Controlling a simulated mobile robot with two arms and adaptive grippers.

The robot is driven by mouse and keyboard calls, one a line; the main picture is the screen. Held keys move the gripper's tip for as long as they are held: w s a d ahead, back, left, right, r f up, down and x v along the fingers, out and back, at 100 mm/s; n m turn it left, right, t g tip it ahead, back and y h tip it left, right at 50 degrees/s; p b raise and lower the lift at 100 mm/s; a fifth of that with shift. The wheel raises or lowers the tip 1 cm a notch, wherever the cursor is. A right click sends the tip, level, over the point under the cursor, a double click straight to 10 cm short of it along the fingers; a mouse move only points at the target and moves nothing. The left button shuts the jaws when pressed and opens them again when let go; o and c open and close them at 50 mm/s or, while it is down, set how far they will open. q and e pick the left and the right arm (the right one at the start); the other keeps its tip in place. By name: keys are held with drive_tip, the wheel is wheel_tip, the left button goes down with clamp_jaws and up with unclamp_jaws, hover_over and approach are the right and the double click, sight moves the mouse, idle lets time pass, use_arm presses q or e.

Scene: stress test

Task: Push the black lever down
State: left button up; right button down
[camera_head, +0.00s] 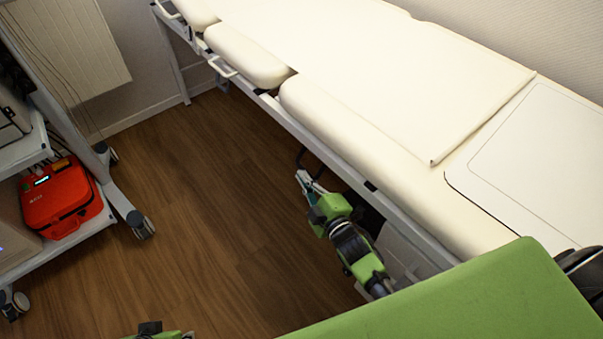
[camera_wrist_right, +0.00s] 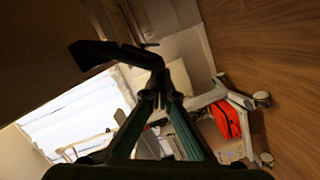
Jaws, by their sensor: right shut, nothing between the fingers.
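The black lever (camera_wrist_right: 112,54) shows in the right wrist view under the bed, a dark bent bar with a wide flat end at its left. In the head view a thin dark part of it (camera_head: 301,157) sticks out below the bed's side rail. My right gripper (camera_head: 303,178) is beside the bed edge, close to this part. Its fingers are shut with nothing between them, and the tips (camera_wrist_right: 162,92) are just beneath the lever's bent right part in the wrist view. I cannot tell whether they touch. My left gripper's fingers do not show.
The cream examination bed (camera_head: 350,110) with its metal side rail runs diagonally across the head view. A wheeled cart (camera_head: 118,200) with a red case (camera_head: 60,200) stands at the left. The wooden floor (camera_head: 210,210) between cart and bed is clear.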

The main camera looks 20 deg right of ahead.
use_arm(q)
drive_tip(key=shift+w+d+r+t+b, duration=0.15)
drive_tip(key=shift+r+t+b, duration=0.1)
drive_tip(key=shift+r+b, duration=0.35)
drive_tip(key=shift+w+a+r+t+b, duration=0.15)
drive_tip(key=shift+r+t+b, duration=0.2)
drive_tip(key=shift+b, duration=0.45)
use_arm(e)
drive_tip(key=shift+w+d+f+n+t, duration=0.15)
drive_tip(key=shift+d+f+n+t, duration=0.2)
drive_tip(key=shift+n, duration=0.5)
drive_tip(key=shift+w+d+f+n+t, duration=0.15)
drive_tip(key=shift+d+f+n, duration=0.2)
drive_tip(key=shift+f+n, duration=0.35)
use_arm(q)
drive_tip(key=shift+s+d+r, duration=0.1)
use_arm(e)
drive_tip(key=shift+r, duration=0.15)
